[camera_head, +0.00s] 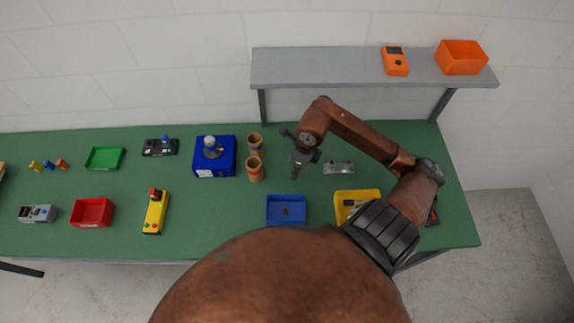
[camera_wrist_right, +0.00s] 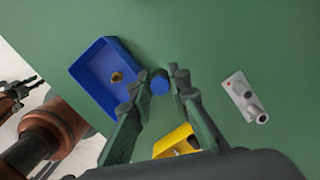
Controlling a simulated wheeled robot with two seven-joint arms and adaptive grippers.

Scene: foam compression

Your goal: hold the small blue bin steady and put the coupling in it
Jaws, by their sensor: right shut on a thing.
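The small blue bin (camera_head: 280,202) stands on the green table near its front edge. It also shows in the right wrist view (camera_wrist_right: 90,70), with a small brass-coloured piece (camera_wrist_right: 117,77) in it. My right gripper (camera_head: 296,168) is above the table behind the bin, fingers pointing down. In the wrist view its fingers are closed around a short blue-ended cylinder, which I take for the coupling (camera_wrist_right: 159,82). It appears beside the bin, not over it. My left gripper (camera_wrist_right: 15,97) shows at the wrist view's left edge, away from the bin; its jaw state is unclear.
A yellow bin (camera_head: 372,194) stands right of the blue bin. A grey fixture plate (camera_head: 338,168) lies behind it. A grey shelf (camera_head: 320,68) runs along the back.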

